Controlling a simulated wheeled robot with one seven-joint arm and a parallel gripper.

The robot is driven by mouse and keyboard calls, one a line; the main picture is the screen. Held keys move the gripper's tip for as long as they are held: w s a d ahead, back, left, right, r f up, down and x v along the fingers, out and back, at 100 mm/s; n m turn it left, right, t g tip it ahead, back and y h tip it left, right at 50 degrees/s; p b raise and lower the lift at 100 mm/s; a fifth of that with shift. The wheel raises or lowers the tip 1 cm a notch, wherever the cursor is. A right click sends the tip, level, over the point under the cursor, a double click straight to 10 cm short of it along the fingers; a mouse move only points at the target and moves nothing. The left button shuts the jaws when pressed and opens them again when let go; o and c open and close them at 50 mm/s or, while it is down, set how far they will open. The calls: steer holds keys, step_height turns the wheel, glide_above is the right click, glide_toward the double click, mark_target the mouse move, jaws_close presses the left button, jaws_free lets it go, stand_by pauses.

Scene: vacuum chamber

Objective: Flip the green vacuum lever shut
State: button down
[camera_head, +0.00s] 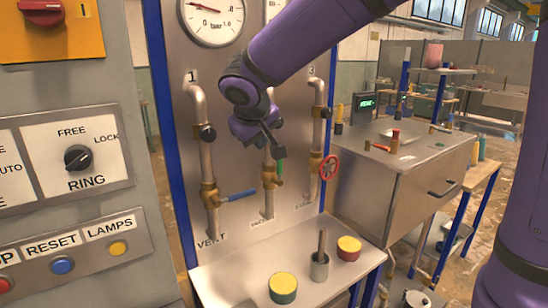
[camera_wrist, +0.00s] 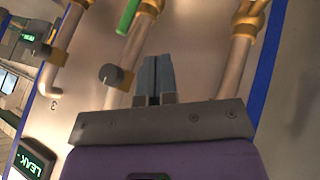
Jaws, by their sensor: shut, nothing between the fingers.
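The green lever (camera_head: 280,171) stands upright along the middle pipe, beside its brass valve (camera_head: 268,186). In the wrist view part of the green lever (camera_wrist: 127,16) shows at the top edge, running along the pipe beyond my fingertips. My gripper (camera_head: 273,146) is shut and empty, in front of the middle pipe and just above the lever. In the wrist view its two fingers (camera_wrist: 153,62) are pressed together and point toward the panel, apart from the lever. Exact depth between fingertips and lever is hard to tell.
A blue lever (camera_head: 238,196) sticks out sideways on the left pipe, marked vent. A red handwheel (camera_head: 328,167) is on the right pipe. A black knob (camera_wrist: 112,75) is near my fingers. Below, a shelf (camera_head: 232,268) holds round tins (camera_head: 283,288) and a metal cup (camera_head: 320,268).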

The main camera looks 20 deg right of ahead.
steer(key=w+d+f, duration=0.6)
steer(key=w+f, duration=0.1)
steer(key=f, duration=0.1)
steer(key=shift+w, duration=0.15)
stand_by(0.5)
steer(key=shift+d, duration=0.15)
steer(key=shift+w+d+r, duration=0.15)
steer(key=shift+w+d, duration=0.05)
steer(key=shift+d, duration=0.45)
steer(key=shift+w+d+r, duration=0.1)
steer(key=shift+w+d, duration=0.05)
steer(key=shift+d, duration=0.45)
steer(key=shift+a, duration=0.1)
